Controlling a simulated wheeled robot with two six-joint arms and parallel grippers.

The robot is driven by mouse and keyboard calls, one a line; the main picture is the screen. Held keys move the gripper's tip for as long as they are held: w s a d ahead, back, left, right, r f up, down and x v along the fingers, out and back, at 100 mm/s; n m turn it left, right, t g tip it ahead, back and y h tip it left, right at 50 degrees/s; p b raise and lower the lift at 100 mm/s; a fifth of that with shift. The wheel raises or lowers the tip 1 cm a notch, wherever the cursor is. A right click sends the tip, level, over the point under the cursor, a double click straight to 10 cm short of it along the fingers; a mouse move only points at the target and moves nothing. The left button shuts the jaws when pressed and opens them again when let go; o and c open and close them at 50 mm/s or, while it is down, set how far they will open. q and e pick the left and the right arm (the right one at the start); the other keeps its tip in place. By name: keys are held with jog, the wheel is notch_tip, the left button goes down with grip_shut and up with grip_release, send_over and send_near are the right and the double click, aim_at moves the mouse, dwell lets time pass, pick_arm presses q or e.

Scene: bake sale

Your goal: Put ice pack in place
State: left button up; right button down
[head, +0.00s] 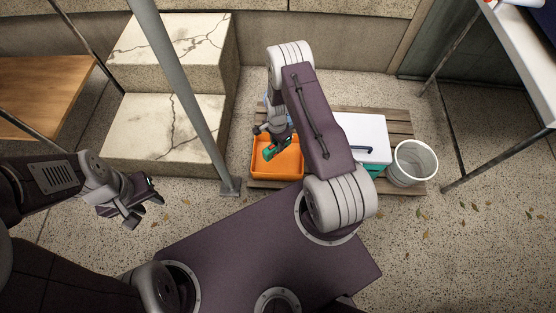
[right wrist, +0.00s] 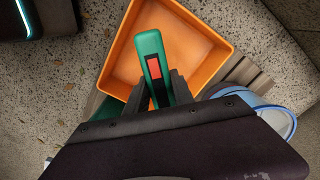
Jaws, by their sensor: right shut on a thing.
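My right gripper (right wrist: 160,90) is shut on a long green object (right wrist: 150,55) with a rounded end and a red and black middle. I cannot tell whether this is the ice pack, and nothing else in view is clearly an ice pack. The green object is over the orange bin (right wrist: 120,62), and its lower part is hidden by the fingers. In the head view, my right gripper (head: 275,137) and the green object (head: 272,152) are at the orange bin (head: 262,179). My left gripper (head: 145,207) is open and empty, above the floor at the left.
A cooler with a white lid (head: 366,128) and teal body stands right of the bin on a wooden pallet (head: 400,118), partly behind my right arm. A white bucket (head: 412,161) stands at its right. Stone steps (head: 150,125) and a grey post (head: 185,85) are at the left.

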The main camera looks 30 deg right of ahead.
notch_tip(320, 180, down, 10)
jog(key=b, duration=0.6)
jog(key=shift+r, duration=0.15)
jog(key=c, duration=1.5)
grip_release()
jog(key=shift+f, duration=0.2)
jog(key=o, duration=0.4)
